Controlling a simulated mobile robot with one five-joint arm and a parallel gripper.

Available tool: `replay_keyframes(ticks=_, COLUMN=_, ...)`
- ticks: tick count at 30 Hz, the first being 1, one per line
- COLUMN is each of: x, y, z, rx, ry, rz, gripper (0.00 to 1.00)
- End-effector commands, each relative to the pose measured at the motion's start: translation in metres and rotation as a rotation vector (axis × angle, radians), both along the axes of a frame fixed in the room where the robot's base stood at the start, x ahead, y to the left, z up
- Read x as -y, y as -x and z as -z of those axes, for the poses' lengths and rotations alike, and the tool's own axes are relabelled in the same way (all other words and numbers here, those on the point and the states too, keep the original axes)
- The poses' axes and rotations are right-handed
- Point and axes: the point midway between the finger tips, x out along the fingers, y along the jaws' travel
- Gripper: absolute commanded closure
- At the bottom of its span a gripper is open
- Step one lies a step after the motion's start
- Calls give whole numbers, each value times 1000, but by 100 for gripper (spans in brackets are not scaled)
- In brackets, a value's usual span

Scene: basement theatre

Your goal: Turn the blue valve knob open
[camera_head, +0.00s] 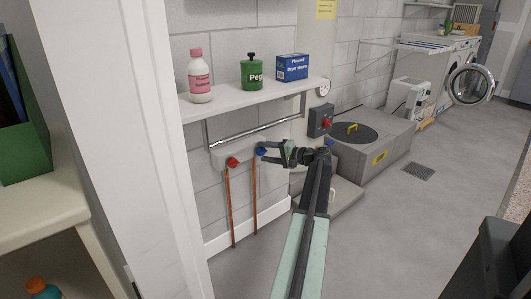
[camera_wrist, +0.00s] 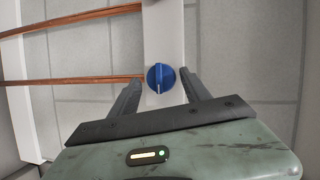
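The blue valve knob (camera_head: 262,151) sits on a white panel on the wall, above a copper pipe. In the wrist view the blue knob (camera_wrist: 160,77) is round with a raised grip bar and a pale pointer line toward my gripper. My gripper (camera_head: 272,151) reaches it from the right in the head view. In the wrist view my gripper (camera_wrist: 158,82) is open, one finger on each side of the knob, with gaps between knob and fingers. Whether the fingertips reach past the knob's face is hard to tell.
A red knob (camera_head: 233,162) sits left of the blue one on the same panel. Copper pipes (camera_head: 229,205) run down from the panel. A shelf (camera_head: 255,98) with a pink bottle (camera_head: 200,78), green canister and blue box hangs above. A grey box (camera_head: 368,145) stands right.

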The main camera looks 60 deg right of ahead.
Motion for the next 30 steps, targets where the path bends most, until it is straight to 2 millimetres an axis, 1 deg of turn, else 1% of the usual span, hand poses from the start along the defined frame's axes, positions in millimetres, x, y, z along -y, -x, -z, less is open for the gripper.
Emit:
replay_keyframes(ticks=8, x=-1, y=-2, z=-1, rx=3, ry=0, rz=-3, gripper=40)
replay_keyframes(ticks=10, x=-1, y=1, z=-2, rx=4, ry=0, rz=-4, gripper=40)
replay_keyframes(ticks=13, x=0, y=13, z=-5, rx=3, ry=1, rz=-2, gripper=40)
replay_keyframes(ticks=18, x=2, y=48, z=-10, rx=3, ry=0, rz=-1, gripper=40)
replay_keyframes(ticks=21, x=3, y=64, z=-12, rx=3, ry=0, rz=-1, gripper=40)
replay_keyframes(ticks=25, x=4, y=75, z=-13, rx=3, ry=-1, rz=-2, gripper=40)
replay_keyframes(ticks=30, x=4, y=77, z=-13, rx=3, ry=0, rz=-3, gripper=40)
